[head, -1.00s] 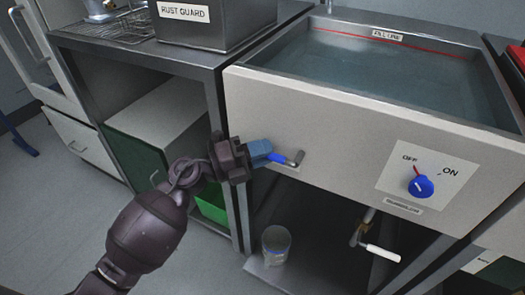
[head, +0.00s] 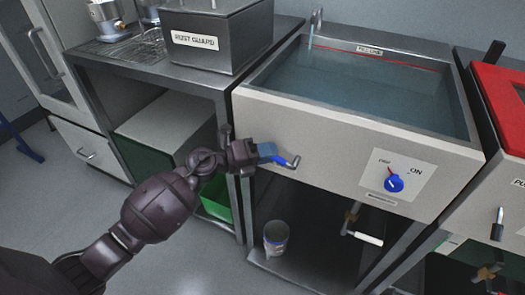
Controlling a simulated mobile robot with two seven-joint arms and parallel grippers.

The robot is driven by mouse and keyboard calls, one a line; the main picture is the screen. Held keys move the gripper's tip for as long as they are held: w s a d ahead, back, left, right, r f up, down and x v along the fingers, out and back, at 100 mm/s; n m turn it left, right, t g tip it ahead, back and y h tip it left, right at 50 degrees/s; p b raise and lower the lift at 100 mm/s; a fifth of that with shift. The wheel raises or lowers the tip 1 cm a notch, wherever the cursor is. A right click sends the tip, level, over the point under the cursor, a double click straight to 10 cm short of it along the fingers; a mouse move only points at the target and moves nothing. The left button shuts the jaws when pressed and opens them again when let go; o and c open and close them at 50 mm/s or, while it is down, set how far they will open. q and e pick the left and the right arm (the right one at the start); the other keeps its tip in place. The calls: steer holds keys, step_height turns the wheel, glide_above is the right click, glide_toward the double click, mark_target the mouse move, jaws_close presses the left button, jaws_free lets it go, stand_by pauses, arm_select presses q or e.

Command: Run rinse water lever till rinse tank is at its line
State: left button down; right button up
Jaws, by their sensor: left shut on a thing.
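The rinse tank (head: 355,133) is a pale-fronted metal basin holding clear bluish water (head: 370,88). A red line (head: 400,62) with a small label runs along its inner back wall. The water surface looks close below that line; the exact gap is too small to tell. A metal spout (head: 316,17) stands at the back left, with a pale streak like running water under it. The blue-handled lever (head: 279,159) is on the tank's front, lower left. My left gripper (head: 266,150) is shut on its blue handle. My right gripper is out of view.
A blue knob (head: 394,184) marked OFF and ON is on the tank front. A white-handled valve (head: 368,238) and a can (head: 276,238) are below. A RUST GUARD tank (head: 212,42) stands left; a red-lidded unit (head: 500,90) stands right.

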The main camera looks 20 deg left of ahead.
arm_select(q)
steer(key=shift+r, duration=0.1)
stand_by(0.3)
steer(key=c, duration=1.1)
jaws_free()
steer(key=shift+o, duration=0.2)
steer(key=p+v, duration=0.1)
steer(key=v, duration=0.9)
steer(key=shift+s+a, duration=0.25)
steer(key=shift+a, duration=0.05)
steer(key=shift+r, duration=0.15)
